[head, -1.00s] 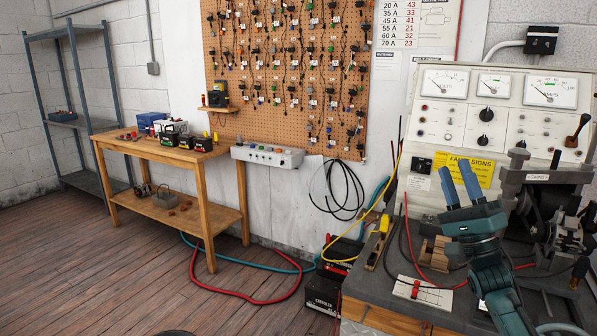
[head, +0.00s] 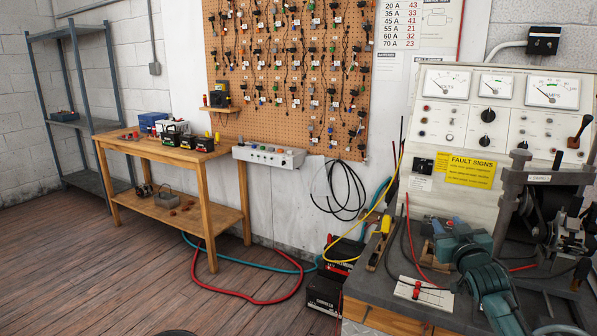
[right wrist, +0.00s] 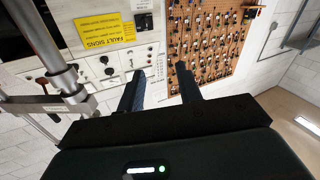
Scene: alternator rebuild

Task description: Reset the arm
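My right gripper (head: 442,232) is low over the back of the grey bench (head: 380,288), in front of the white test panel (head: 440,125). Its teal arm comes up from the bottom right of the head view. In the right wrist view the two dark fingers of the gripper (right wrist: 160,78) stand apart with nothing between them, so it is open and empty. They point towards the panel and the pegboard. My left arm and gripper are not in view.
A clamp stand with machine parts (head: 565,235) is just right of my right arm. A white card with a red item (head: 425,293) and cables lie on the bench. A wooden table (head: 165,150) stands left; the floor (head: 110,265) before it is mostly clear.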

